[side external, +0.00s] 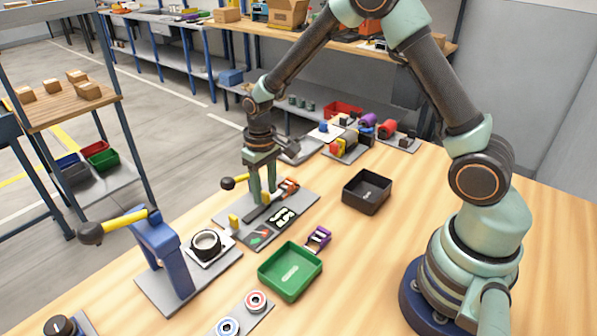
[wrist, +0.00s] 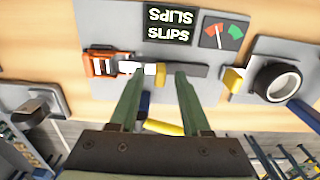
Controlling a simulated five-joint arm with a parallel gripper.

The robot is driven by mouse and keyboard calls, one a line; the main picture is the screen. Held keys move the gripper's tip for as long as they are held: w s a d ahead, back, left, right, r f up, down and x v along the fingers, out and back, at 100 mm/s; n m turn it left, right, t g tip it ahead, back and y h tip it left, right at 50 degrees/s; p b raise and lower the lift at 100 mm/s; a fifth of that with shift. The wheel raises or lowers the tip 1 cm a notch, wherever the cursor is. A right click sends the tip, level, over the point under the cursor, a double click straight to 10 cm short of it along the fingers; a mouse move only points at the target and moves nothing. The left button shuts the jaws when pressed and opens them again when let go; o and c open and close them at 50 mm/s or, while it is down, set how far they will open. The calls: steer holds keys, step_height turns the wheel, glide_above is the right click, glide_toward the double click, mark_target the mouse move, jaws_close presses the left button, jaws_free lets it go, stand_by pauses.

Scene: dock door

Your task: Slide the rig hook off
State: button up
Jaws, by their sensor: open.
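A grey plate (wrist: 103,30) carries a dark flat bar (wrist: 200,71), with an orange-red bracket (wrist: 98,66) at the bar's left end in the wrist view. A short white piece (wrist: 148,68) and a yellow piece (wrist: 161,71) lie along the bar. My gripper (wrist: 160,72) is open, its two green fingertips apart on either side of these pieces, with no visible grip on them. In the side view my gripper (side external: 263,196) points down over the plate, beside the orange bracket (side external: 290,185). I cannot tell which of these parts is the rig hook.
The plate has a SLIPS panel (wrist: 170,24), a red-green indicator (wrist: 224,33) and a yellow block (wrist: 233,79). A yellow handle (side external: 236,181) with a black knob stands close behind my gripper. Around it are a black bin (side external: 366,194), a green tray (side external: 264,275) and a blue lever stand (side external: 170,258).

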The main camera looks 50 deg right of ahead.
jaws_close()
stand_by(1.4)
